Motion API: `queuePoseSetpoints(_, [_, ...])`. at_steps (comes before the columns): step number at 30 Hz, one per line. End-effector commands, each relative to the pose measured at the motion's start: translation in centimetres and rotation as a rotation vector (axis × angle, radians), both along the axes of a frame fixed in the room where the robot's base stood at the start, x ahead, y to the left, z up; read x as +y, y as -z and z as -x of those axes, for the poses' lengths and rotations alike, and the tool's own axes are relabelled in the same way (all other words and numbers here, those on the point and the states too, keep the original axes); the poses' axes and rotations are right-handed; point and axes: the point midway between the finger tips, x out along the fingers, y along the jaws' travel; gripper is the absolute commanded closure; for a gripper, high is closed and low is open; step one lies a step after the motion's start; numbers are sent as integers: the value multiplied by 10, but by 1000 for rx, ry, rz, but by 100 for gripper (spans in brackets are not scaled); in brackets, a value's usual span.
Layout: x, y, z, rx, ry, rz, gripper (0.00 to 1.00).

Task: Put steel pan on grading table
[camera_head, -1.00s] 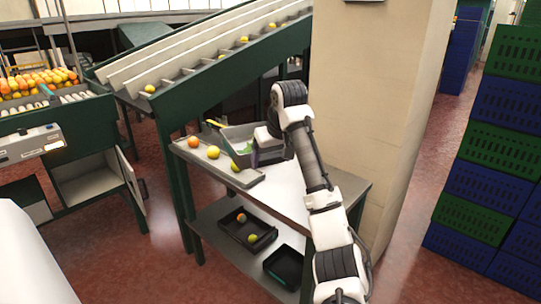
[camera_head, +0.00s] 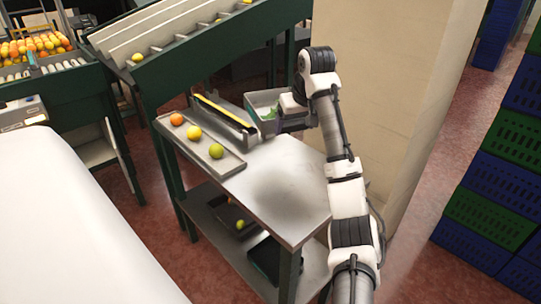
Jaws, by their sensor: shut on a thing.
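The steel pan (camera_head: 262,98) is a grey, open, straight-sided box with something green inside. It is at the back of the grading table (camera_head: 285,175), a steel-topped table with dark green legs. My gripper (camera_head: 285,116) is at the pan's right side and shut on it. The gripper's fingers are mostly hidden by its own body. I cannot tell whether the pan's underside touches the tabletop or hangs just above it.
A shallow tray (camera_head: 208,150) with an orange, a yellow and a green fruit lies along the table's left edge. A yellow-edged grey fixture (camera_head: 225,118) stands behind it. The table's front middle is clear. A beige pillar (camera_head: 400,90) rises close behind on the right.

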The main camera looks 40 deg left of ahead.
Motion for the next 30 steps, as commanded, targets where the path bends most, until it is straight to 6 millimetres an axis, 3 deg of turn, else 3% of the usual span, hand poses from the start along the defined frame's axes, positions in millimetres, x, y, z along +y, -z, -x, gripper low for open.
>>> queuePoseSetpoints(10, [2,78,3,7,-2,0,55])
queuePoseSetpoints(13, [2,113,2,5,-2,-1,55])
queuePoseSetpoints(30, [-1,176,0,3,1,2,55])
